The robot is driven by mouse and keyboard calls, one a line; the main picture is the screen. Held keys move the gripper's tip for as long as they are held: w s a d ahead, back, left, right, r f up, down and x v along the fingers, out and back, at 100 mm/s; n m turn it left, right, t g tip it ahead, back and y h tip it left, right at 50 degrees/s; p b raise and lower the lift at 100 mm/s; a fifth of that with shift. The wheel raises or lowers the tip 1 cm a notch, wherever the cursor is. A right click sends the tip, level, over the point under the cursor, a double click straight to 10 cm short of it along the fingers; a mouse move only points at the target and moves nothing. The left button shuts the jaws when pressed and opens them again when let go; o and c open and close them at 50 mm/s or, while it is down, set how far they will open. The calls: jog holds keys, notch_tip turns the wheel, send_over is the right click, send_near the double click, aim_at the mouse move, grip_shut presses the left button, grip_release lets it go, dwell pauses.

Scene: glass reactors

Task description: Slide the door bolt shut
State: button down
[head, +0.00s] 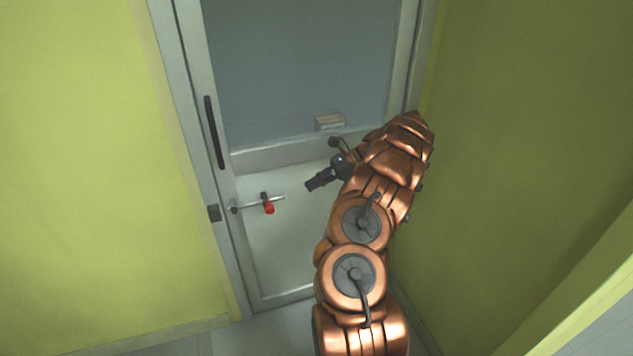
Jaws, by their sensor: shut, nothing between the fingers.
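The door bolt (247,204) is a thin light rod lying across the lower door panel, in dark brackets near the door's left edge. Its red knob (269,208) hangs a little below the rod. The rod's left end is at the bracket by the door's left edge; whether it enters the frame I cannot tell. A dark keeper-like block (214,213) sits on the frame just left of it. My gripper (309,186) is shut and empty, to the right of the knob and slightly higher in the picture, apart from it.
The door (250,240) has a glass upper pane and a dark vertical handle (213,132) at its left. A small box-like thing (329,121) shows at the pane's lower edge. Yellow-green walls stand close on both sides, the right one near my arm.

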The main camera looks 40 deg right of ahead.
jog(key=x, duration=1.1)
jog(key=shift+p, duration=0.4)
